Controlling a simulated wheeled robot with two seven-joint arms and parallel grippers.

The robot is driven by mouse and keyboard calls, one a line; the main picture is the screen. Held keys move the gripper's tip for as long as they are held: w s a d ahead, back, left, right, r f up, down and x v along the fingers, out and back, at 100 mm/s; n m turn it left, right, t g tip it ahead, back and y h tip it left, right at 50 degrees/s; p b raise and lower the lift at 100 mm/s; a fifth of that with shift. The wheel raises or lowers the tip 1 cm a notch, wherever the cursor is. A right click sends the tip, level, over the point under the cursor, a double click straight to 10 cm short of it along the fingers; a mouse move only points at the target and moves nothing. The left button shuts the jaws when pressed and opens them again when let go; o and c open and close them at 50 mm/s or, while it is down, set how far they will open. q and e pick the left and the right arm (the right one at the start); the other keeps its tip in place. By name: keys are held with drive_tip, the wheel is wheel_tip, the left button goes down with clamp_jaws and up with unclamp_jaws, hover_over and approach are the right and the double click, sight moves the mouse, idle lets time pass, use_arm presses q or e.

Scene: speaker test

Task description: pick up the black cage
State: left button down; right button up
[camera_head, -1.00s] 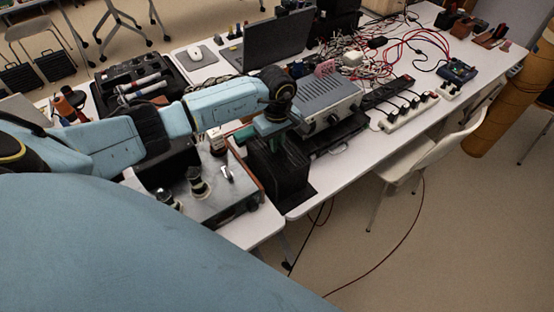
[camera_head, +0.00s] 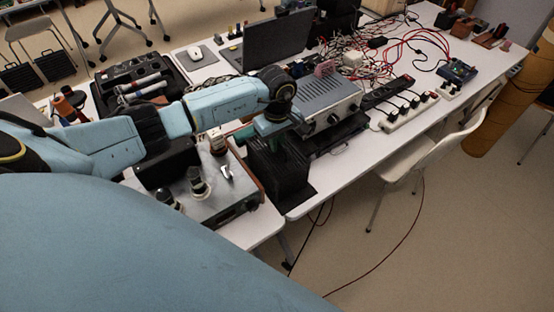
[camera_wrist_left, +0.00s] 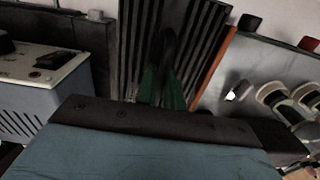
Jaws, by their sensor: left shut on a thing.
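The black cage (camera_head: 285,178) stands at the front edge of the white table, in the middle of the head view. My left gripper (camera_head: 277,146) comes down on it from above, with its green fingers at the cage's top. In the left wrist view the cage (camera_wrist_left: 196,45) shows as dark parallel slats. The gripper's green fingers (camera_wrist_left: 163,85) are shut on it there; the exact contact is dark and partly hidden. The cage looks upright, and I cannot tell whether its base is off the table. My right gripper is not in view.
A grey instrument box (camera_head: 327,98) stands just behind the cage. A metal-topped device with knobs (camera_head: 215,195) sits close to its left. A power strip (camera_head: 408,112) and tangled cables lie to the right. A white chair (camera_head: 425,160) stands at the table's front.

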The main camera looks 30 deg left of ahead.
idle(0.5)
use_arm(q)
wheel_tip(320, 180, up, 10)
drive_tip(key=shift+r, duration=0.1)
idle(0.4)
wheel_tip(320, 180, up, 3)
drive_tip(key=shift+r+p, duration=0.15)
drive_tip(key=shift+p, duration=0.6)
drive_tip(key=shift+d, duration=0.1)
